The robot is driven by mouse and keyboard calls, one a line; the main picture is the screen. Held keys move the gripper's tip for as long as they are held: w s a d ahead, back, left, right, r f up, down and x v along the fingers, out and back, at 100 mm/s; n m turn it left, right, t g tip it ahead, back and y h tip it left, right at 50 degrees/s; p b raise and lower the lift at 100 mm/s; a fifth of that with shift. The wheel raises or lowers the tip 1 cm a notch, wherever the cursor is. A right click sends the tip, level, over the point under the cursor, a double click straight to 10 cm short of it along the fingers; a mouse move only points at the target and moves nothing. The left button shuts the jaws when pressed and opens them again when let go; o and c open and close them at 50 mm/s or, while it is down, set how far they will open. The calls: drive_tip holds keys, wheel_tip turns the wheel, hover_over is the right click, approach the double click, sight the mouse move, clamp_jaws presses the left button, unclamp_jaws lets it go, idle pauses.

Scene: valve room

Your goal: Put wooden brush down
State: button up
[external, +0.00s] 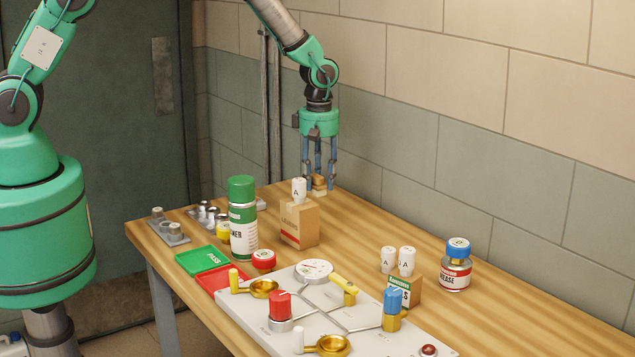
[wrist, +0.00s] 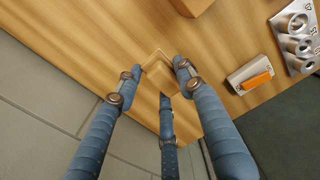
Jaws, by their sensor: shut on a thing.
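The wooden brush (external: 318,186) is a small light-brown block at the far end of the wooden table, close to the wall. My gripper (external: 318,178) points straight down over it with its blue fingers around it. In the wrist view my gripper (wrist: 159,68) is shut on the brush (wrist: 157,78), with fingers on opposite sides and a third finger below it in the picture. The brush is at or just above the table (wrist: 80,25); I cannot tell whether it touches. Its underside is hidden.
A cardboard box (external: 299,224) with a white cup on top stands in front of the brush. A green spray can (external: 242,217) is left of it. A metal holder (wrist: 299,45) and a small orange-topped block (wrist: 250,78) are at the wrist view's right. Table around the brush is bare.

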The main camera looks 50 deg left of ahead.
drive_tip(key=s+a+f, duration=0.1)
drive_tip(key=s+a, duration=0.2)
drive_tip(key=s, duration=0.3)
drive_tip(key=s+a+f+b, duration=0.1)
drive_tip(key=s+a, duration=0.3)
drive_tip(key=s, duration=0.2)
drive_tip(key=s+a+f, duration=0.1)
drive_tip(key=s+a, duration=0.3)
drive_tip(key=s, duration=0.1)
drive_tip(key=shift+s+a+f+b, duration=0.1)
drive_tip(key=shift+s+f+b, duration=0.05)
drive_tip(key=shift+s+b, duration=0.2)
drive_tip(key=w, duration=0.5)
drive_tip(key=w+d+f+p, duration=0.1)
drive_tip(key=w, duration=1)
drive_tip(key=shift+d+f, duration=0.25)
drive_tip(key=shift+d, duration=0.1)
drive_tip(key=shift+f+p, duration=0.4)
drive_tip(key=shift+f, duration=1.35)
drive_tip(key=shift+s+f, duration=0.1)
